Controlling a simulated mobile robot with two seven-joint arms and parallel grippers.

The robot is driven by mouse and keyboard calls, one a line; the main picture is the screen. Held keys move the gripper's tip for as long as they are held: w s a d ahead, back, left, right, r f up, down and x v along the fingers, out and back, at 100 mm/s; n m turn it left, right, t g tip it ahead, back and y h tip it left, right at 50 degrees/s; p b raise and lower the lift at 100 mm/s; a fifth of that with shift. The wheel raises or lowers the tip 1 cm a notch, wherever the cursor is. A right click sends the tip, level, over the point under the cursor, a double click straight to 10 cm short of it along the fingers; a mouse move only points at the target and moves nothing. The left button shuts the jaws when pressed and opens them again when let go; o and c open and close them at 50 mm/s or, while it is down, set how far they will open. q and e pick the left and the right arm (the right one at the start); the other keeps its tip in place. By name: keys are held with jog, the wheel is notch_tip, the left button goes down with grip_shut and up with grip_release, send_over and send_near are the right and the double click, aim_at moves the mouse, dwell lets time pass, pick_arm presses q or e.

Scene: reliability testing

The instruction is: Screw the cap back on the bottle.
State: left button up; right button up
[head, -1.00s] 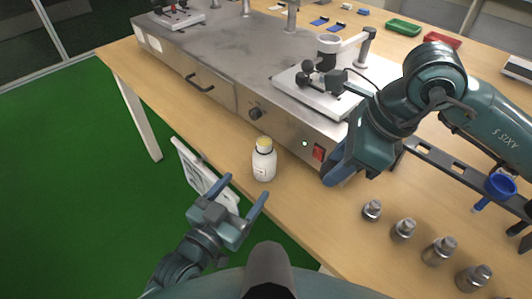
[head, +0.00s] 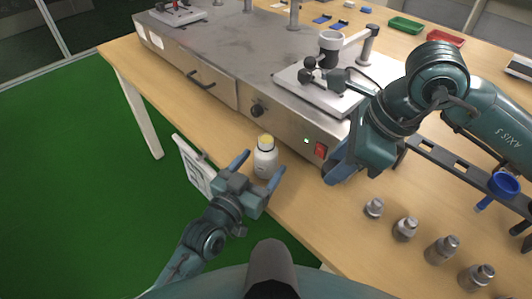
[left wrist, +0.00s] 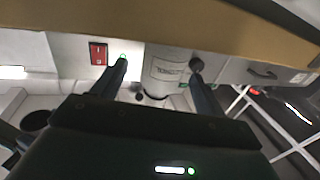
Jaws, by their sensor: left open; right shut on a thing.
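A small white bottle (head: 265,164) with a yellowish top (head: 266,141) stands upright near the table's front edge; I cannot tell whether that top is a cap or an open mouth. My left gripper (head: 260,166) is open in front of the bottle, one finger to each side. In the left wrist view the bottle (left wrist: 168,72) shows between the open fingers, with a label on it. My right gripper (head: 338,174) is shut, pointing down close to the front of the steel unit; what it holds is hidden from view.
A long steel unit (head: 225,60) with a red switch and a green light stands behind the bottle. Several metal weights (head: 405,229) stand in a row at the right. A blue funnel (head: 503,185) sits in a rack. The table left of the bottle is clear.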

aim_at(270, 152)
pick_arm(q)
jog(key=x, duration=0.5)
jog(key=shift+w+a, duration=0.15)
jog(key=c, duration=1.2)
